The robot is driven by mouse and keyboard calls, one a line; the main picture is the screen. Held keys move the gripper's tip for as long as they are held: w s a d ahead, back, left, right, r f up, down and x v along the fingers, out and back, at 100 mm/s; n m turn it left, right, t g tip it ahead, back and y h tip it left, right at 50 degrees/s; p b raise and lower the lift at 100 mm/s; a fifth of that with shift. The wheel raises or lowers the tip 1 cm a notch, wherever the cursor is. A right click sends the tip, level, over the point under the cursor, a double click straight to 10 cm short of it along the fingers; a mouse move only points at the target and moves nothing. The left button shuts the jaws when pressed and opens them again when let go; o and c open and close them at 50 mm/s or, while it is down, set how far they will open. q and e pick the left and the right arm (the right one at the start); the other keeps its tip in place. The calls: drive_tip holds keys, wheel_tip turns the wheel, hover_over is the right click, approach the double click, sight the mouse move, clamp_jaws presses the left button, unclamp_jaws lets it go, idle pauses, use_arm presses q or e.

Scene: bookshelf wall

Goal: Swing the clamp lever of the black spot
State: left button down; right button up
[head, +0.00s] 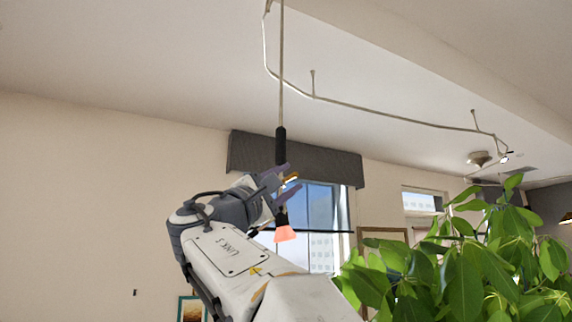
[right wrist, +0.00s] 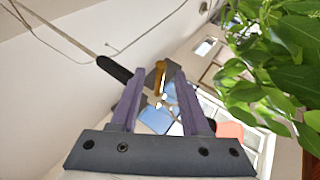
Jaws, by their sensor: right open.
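The black spot (head: 281,146) hangs on a thin rod from the ceiling, with a glowing pinkish lower end (head: 285,233) below my gripper. Its brass-coloured clamp lever (head: 291,180) shows by my right fingertips. In the right wrist view the lever (right wrist: 159,78) stands between or just beyond the fingertips, near the middle; contact cannot be told. The black upper body (right wrist: 115,69) lies left of the fingers there, and the pink end (right wrist: 230,130) lies right, partly hidden. My right gripper (head: 284,184) is open, its purple fingers spread (right wrist: 158,92). My left gripper is not in view.
A large leafy plant (head: 465,265) fills the lower right and shows close on the right in the wrist view (right wrist: 275,60). A window with a dark valance (head: 330,168) is behind the spot. A ceiling rail (head: 390,113) runs above. Space left of the arm looks free.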

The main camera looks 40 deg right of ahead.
sight(289, 177)
drive_tip(key=p+x, duration=0.2)
drive_tip(key=x, duration=0.2)
drive_tip(key=shift+r, duration=0.15)
use_arm(q)
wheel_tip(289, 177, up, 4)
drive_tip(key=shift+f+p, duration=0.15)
drive_tip(key=shift+p, duration=0.15)
use_arm(e)
drive_tip(key=shift+d+r, duration=0.1)
drive_tip(key=shift+d, duration=0.3)
drive_tip(key=shift+w, duration=0.1)
clamp_jaws()
idle(0.4)
